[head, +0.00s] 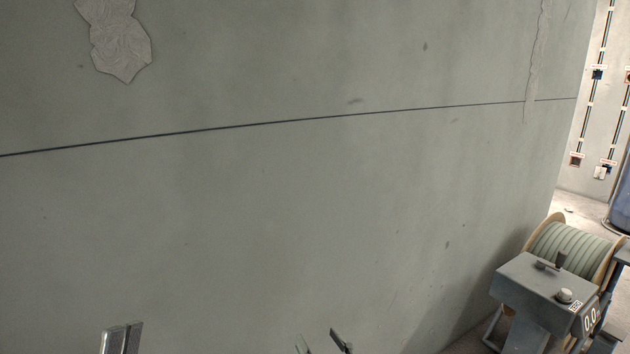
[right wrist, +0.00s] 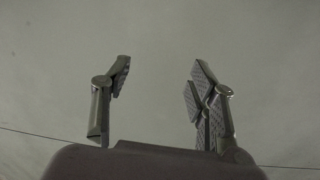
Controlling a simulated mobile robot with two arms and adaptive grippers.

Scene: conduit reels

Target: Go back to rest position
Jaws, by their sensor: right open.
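My right gripper (head: 324,341) shows at the bottom middle of the head view, with only its fingertips in frame. In the right wrist view the right gripper (right wrist: 157,80) is open, its two fingers wide apart with nothing between them. My left gripper (head: 121,338) shows at the bottom left of the head view as two grey finger pieces side by side, cut off by the frame edge. Whether it is open or shut does not show. Neither gripper is seen touching anything.
A grey-green wall (head: 260,220) with a dark seam fills most of the head view. At the lower right stands a grey machine (head: 530,285) with a numeric display, beside a reel (head: 575,245) of pale green conduit. A blue cylinder (head: 621,205) stands at the right edge.

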